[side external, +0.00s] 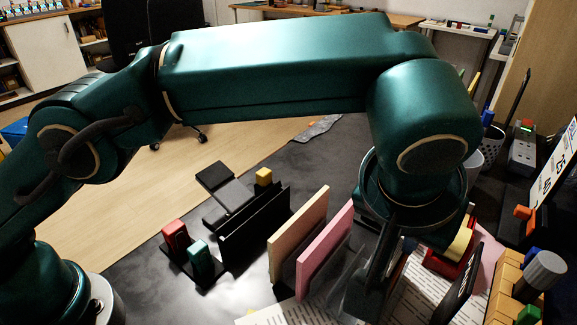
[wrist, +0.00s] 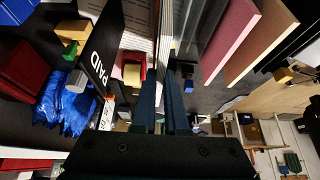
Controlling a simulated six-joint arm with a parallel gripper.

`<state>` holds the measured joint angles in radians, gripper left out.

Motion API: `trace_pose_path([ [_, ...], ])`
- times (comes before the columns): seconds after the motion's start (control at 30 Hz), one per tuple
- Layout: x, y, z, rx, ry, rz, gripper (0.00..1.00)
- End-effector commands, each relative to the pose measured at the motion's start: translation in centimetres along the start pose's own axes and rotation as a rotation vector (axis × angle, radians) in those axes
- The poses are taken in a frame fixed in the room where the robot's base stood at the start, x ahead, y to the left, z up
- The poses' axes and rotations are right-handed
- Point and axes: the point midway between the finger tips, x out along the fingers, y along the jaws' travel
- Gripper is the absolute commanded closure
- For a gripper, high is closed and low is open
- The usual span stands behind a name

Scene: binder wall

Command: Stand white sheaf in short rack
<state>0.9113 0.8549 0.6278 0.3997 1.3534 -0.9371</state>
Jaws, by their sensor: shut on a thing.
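My gripper (wrist: 166,85) is shut on the white sheaf (wrist: 165,35), which shows in the wrist view as a thin upright edge of pale layers beyond the fingertips. In the side external view my gripper (side external: 372,285) points down over the dark table, and it largely hides the sheaf there. To its left stand a pink panel (side external: 325,250) and a beige panel (side external: 298,233), both upright, with clear grey dividers (side external: 345,275) beside the pink one. These dividers may belong to the short rack; I cannot tell for sure. The pink panel (wrist: 222,35) is right of the sheaf in the wrist view.
A black upright holder (side external: 255,225) and red and green blocks (side external: 187,250) stand at the left. A black PAID sign (wrist: 102,45), a red holder with a yellow roll (side external: 460,245) and a wooden organiser (side external: 505,290) crowd the right. Printed sheets lie on the table.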

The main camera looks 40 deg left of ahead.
Motion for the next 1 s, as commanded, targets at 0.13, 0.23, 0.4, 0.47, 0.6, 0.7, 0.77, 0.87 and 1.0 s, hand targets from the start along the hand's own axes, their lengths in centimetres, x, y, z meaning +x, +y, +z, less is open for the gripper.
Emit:
trace_pose_path([
  [0.13,0.12,0.00,0.07,-0.001,0.001,0.001,1.00],
  [0.23,0.11,0.00,0.06,-0.001,0.001,0.001,1.00],
  [0.4,0.13,0.00,0.07,-0.001,0.001,0.001,1.00],
  [0.47,0.20,-0.01,0.11,-0.001,0.000,0.001,1.00],
  [0.6,0.45,-0.02,0.24,-0.001,0.001,0.001,1.00],
  [0.7,0.61,-0.02,0.32,-0.001,0.001,0.001,1.00],
  [0.77,0.62,-0.02,0.33,-0.001,0.001,0.001,1.00],
  [0.87,0.62,-0.02,0.32,-0.001,0.001,0.001,1.00],
  [1.0,0.62,-0.01,0.32,-0.001,0.001,0.001,1.00],
])
